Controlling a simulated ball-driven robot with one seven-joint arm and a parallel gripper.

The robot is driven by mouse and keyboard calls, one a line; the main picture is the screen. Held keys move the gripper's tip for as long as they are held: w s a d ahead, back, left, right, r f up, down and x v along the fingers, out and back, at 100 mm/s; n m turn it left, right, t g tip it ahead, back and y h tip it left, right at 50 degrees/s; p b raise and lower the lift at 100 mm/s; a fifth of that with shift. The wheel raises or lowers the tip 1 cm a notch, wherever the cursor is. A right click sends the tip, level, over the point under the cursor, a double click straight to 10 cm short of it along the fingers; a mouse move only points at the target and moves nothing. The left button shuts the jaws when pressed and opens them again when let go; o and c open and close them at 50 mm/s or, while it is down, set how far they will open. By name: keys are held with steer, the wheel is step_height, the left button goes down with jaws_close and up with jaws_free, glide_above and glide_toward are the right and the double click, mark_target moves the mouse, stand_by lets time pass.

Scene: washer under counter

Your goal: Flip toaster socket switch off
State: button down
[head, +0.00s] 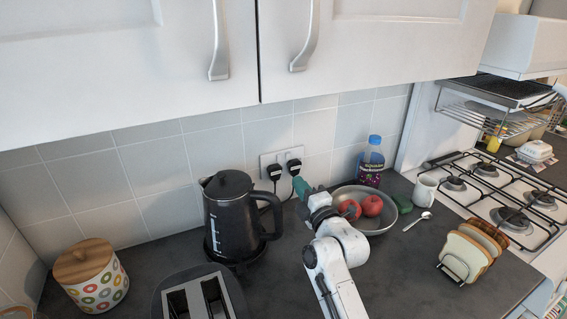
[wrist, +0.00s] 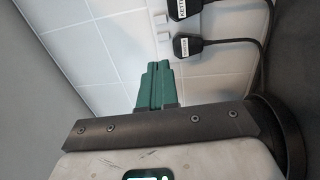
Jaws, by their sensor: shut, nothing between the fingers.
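A white double wall socket (head: 281,158) is on the tiled wall behind the kettle, with two black plugs in it, a left plug (head: 274,172) and a right plug (head: 294,167). In the wrist view the plugs show as an upper plug (wrist: 187,8) and a lower plug (wrist: 188,46), with small white switches (wrist: 161,28) beside them. The plug labels are too small to read surely, and I cannot tell the switch positions. My gripper (head: 300,183) has green fingers, shut and empty, close to the right plug. The fingers (wrist: 155,72) appear apart from the switches. The toaster (head: 198,296) is at the front.
A black kettle (head: 232,215) stands left of my gripper. A grey bowl (head: 376,225) with red apples and a bottle (head: 371,163) are to the right. A patterned jar (head: 91,275) is at left. Upper cabinets (head: 370,60) overhang the wall.

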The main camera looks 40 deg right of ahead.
mark_target(279, 157)
steer(key=x, duration=1)
steer(key=shift+b, duration=0.35)
steer(key=shift+w, duration=0.15)
